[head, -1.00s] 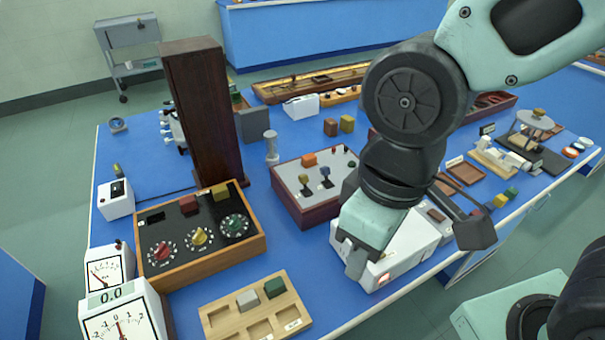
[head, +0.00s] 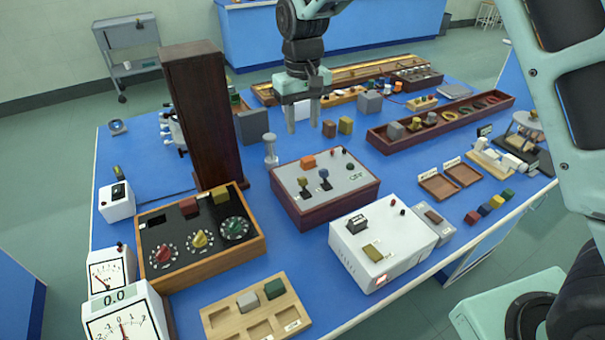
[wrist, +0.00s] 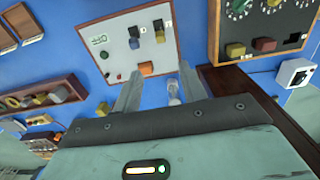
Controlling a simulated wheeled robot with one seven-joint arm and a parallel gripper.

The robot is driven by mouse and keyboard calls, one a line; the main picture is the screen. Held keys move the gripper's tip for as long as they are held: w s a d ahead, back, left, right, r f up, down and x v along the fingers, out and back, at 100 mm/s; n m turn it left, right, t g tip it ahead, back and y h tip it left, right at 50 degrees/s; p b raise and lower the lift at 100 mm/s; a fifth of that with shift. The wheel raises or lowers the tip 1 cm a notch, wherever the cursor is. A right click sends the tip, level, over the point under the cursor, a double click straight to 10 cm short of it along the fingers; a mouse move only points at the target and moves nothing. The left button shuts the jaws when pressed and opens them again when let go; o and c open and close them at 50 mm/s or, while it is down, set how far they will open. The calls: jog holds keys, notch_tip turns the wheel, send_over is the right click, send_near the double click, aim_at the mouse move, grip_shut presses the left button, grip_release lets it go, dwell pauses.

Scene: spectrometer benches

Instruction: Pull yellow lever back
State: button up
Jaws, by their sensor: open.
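The yellow lever (head: 303,183) stands on the grey top of a dark red box (head: 345,197) in the middle of the bench, left of a blue lever (head: 324,175). In the wrist view the yellow lever (wrist: 159,27) is near the top edge, beside the blue lever (wrist: 134,41). My gripper (head: 303,126) is open and empty, pointing down above the bench beyond the back edge of the red box, apart from the lever. In the wrist view its fingers (wrist: 160,70) point toward the panel.
An orange block (head: 308,161) sits on the same panel behind the levers. A tall brown column (head: 196,118) and a grey cylinder (head: 271,150) stand to the left. A white box (head: 375,262) is in front right, and a dial panel (head: 190,250) front left.

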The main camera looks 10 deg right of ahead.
aim_at(303, 178)
notch_tip(303, 178, down, 16)
jog(key=p, duration=0.3)
jog(key=shift+f+p, duration=0.2)
jog(key=shift+p, duration=0.1)
grip_shut()
